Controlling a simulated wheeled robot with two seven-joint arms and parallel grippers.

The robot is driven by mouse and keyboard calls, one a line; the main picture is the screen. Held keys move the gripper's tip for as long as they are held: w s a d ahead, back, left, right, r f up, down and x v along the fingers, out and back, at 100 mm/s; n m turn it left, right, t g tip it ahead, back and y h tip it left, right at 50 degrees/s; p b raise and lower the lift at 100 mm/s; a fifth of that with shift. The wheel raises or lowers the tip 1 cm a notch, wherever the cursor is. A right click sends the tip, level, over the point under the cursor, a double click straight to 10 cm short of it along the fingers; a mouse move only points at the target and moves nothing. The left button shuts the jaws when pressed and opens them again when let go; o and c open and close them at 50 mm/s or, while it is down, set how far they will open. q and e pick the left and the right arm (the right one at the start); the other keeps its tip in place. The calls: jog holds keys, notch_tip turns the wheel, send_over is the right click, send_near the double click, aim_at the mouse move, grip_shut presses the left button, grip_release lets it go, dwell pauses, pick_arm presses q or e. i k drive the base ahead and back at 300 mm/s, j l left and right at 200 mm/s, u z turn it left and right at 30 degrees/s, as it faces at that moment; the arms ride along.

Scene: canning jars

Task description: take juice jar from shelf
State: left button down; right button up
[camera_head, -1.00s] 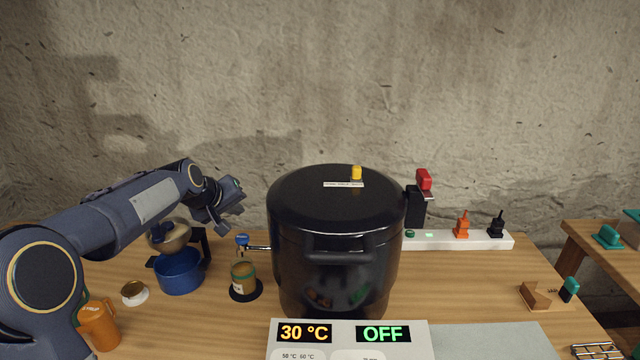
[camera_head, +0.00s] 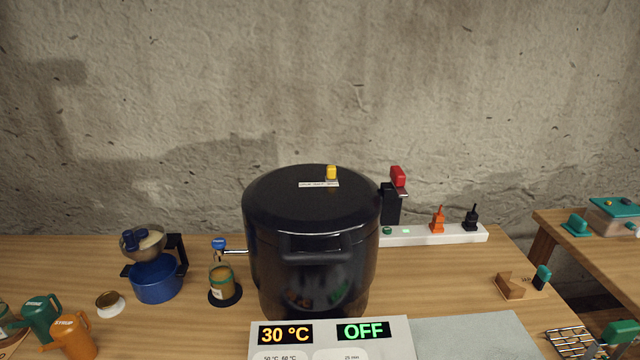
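Part of another jar (camera_head: 6,318) shows at the far left edge, cut off by the frame. No shelf is clearly seen. Neither of my grippers is in view.
The large black pot (camera_head: 312,245) stands mid-table behind a display panel (camera_head: 332,338) reading 30 °C and OFF. A blue pot (camera_head: 155,280), orange syrup jug (camera_head: 75,337) and green jug (camera_head: 41,316) are at left. A wire rack (camera_head: 572,343) and second table (camera_head: 560,220) are at right.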

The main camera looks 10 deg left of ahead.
aim_at(221, 278)
jog(key=k+j+u, duration=0.15)
jog(key=j, duration=0.25)
jog(key=j+u, duration=0.15)
jog(key=j, duration=0.3)
jog(key=k+j+u, duration=0.15)
jog(key=j, duration=0.25)
jog(key=i+j+u, duration=0.2)
jog(key=j, duration=0.25)
jog(key=j+u, duration=0.2)
jog(key=j, duration=0.25)
jog(key=i+j+u, duration=0.2)
jog(key=j, duration=0.2)
jog(key=k, duration=0.1)
